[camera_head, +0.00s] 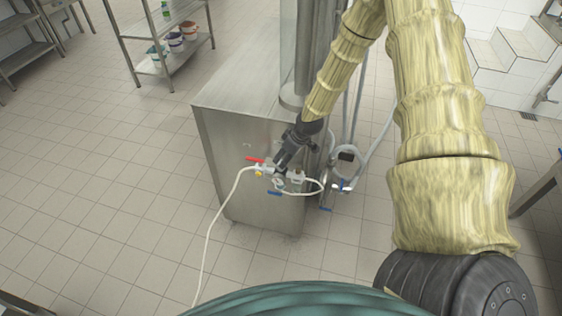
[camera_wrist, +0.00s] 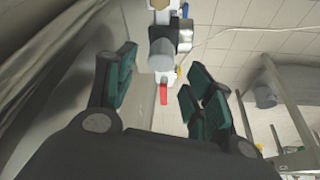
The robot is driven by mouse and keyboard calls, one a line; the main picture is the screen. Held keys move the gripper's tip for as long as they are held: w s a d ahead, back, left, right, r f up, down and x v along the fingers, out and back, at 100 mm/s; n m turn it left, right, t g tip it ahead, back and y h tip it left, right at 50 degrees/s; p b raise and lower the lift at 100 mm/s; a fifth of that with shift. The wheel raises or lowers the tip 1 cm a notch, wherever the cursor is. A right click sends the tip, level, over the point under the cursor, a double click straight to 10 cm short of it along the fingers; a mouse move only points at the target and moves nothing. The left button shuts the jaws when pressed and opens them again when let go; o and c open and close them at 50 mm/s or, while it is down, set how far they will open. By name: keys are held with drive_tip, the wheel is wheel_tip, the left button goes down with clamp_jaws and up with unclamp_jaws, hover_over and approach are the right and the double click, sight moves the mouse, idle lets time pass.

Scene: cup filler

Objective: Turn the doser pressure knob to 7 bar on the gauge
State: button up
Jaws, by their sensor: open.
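My gripper (camera_head: 281,168) is at the valve fittings on the front of the steel doser cabinet. In the wrist view my gripper (camera_wrist: 160,70) is open, with its dark green finger pads apart. A grey rounded knob (camera_wrist: 161,55) shows ahead, between the fingertip directions, with no clear contact. It appears to be the pressure knob. In the head view it is hidden or too small to tell. A small round white face, likely the gauge (camera_head: 278,184), sits just below my gripper. Its needle and numbers cannot be read.
A red lever (camera_head: 255,160) is left of my gripper; it also shows in the wrist view (camera_wrist: 163,93). The steel cabinet (camera_head: 228,130) stands behind the fittings. The tiled floor at left is clear.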

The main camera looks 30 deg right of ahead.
drive_tip(key=shift+p+x, duration=0.7)
drive_tip(key=shift+x, duration=2)
drive_tip(key=shift+c, duration=0.2)
drive_tip(key=c, duration=1)
